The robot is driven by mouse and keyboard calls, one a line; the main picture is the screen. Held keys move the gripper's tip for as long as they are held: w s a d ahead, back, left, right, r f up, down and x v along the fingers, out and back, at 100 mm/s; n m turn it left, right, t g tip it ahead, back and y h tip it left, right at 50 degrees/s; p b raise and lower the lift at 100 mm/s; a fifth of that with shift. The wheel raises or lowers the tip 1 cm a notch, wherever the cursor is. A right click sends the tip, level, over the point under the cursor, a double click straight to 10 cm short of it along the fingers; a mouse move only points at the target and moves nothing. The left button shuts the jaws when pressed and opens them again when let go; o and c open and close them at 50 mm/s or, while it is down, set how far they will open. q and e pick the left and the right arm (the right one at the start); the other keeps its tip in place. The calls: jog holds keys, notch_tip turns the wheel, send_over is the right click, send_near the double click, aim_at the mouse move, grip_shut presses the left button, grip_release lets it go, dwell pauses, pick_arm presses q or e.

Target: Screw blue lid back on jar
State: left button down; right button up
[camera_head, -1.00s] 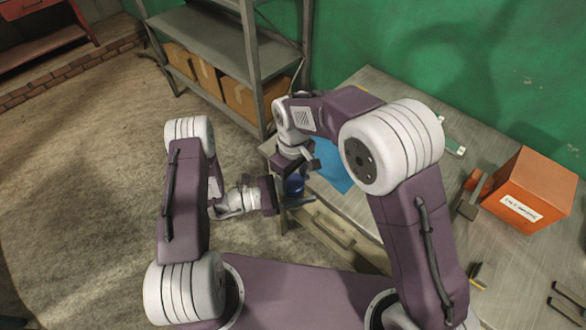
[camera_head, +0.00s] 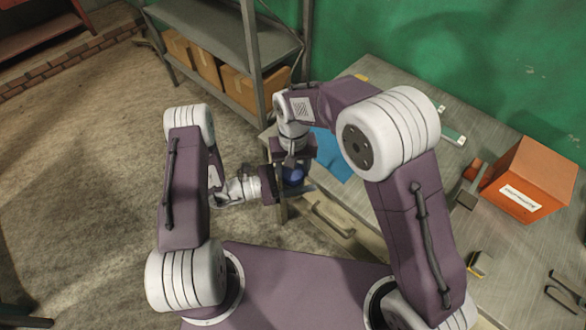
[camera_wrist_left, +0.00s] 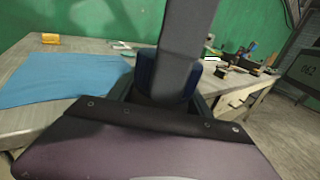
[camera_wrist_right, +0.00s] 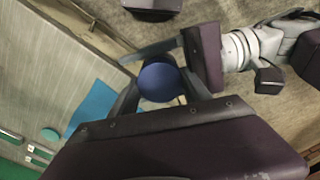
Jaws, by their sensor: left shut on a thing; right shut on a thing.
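The blue lid (camera_wrist_right: 160,82) shows as a round top between the fingers of my right gripper (camera_wrist_right: 160,95) in the right wrist view. In the head view my right gripper (camera_head: 293,165) points down onto the blue lid (camera_head: 293,175) and is shut on it. My left gripper (camera_head: 283,190) comes in from the left, level, and is shut on the jar below the lid. In the left wrist view the dark blue jar (camera_wrist_left: 144,75) is between my left gripper's fingers (camera_wrist_left: 160,98), partly hidden by a grey bar. I cannot tell how the lid's thread sits.
The jar is held near the workbench (camera_head: 400,215) corner, beside a blue mat (camera_head: 328,155). An orange box (camera_head: 530,180) and small tools are on the bench to the right. A metal shelf (camera_head: 225,35) with cardboard boxes stands behind. The floor at left is clear.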

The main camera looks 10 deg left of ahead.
jog(key=m, duration=0.7)
jog(key=o, duration=1.5)
jog(key=shift+o, duration=0.2)
